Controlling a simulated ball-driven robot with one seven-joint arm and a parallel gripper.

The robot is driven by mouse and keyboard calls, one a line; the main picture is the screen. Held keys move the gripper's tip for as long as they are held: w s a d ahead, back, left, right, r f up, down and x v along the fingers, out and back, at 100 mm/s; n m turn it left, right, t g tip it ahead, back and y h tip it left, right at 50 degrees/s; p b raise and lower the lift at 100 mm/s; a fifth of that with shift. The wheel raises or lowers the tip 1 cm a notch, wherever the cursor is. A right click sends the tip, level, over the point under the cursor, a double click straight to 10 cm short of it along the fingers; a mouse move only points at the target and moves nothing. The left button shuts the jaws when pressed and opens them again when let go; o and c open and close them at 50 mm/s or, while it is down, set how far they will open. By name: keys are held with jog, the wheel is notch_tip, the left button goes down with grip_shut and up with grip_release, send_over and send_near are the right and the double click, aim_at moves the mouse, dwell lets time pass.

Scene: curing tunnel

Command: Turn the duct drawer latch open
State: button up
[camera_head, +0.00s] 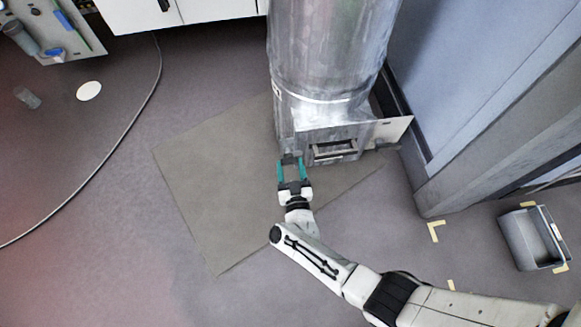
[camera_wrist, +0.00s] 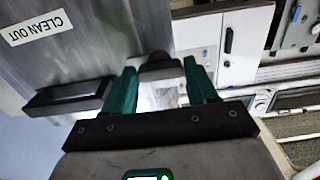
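The metal duct (camera_head: 330,50) comes down to a box with a drawer front and a dark-framed handle (camera_head: 335,149). In the wrist view the duct's metal face (camera_wrist: 85,50) carries a "CLEAN OUT" label (camera_wrist: 35,27), and the black handle (camera_wrist: 70,98) is at left. A small dark latch (camera_head: 290,157) sits at the drawer's left corner. It also shows in the wrist view (camera_wrist: 160,66), between my fingertips. My gripper (camera_head: 292,163) is open, its teal fingers (camera_wrist: 160,75) on either side of the latch. I cannot tell whether they touch it.
A pale panel (camera_head: 390,131) juts from the duct box's right side, beside a blue-grey wall. A grey bin (camera_head: 532,238) stands at right among yellow floor marks. A flat mat (camera_head: 215,170) lies under the duct. White cabinets (camera_head: 180,12) stand behind. The floor at left is mostly clear.

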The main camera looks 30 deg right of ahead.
jog(key=c, duration=0.6)
jog(key=shift+o, duration=0.2)
jog(key=shift+m, duration=0.3)
jog(key=m+b, duration=0.2)
jog(key=m, duration=1.5)
jog(key=shift+f+m, duration=0.1)
jog(key=shift+m, duration=0.2)
jog(key=o, duration=1)
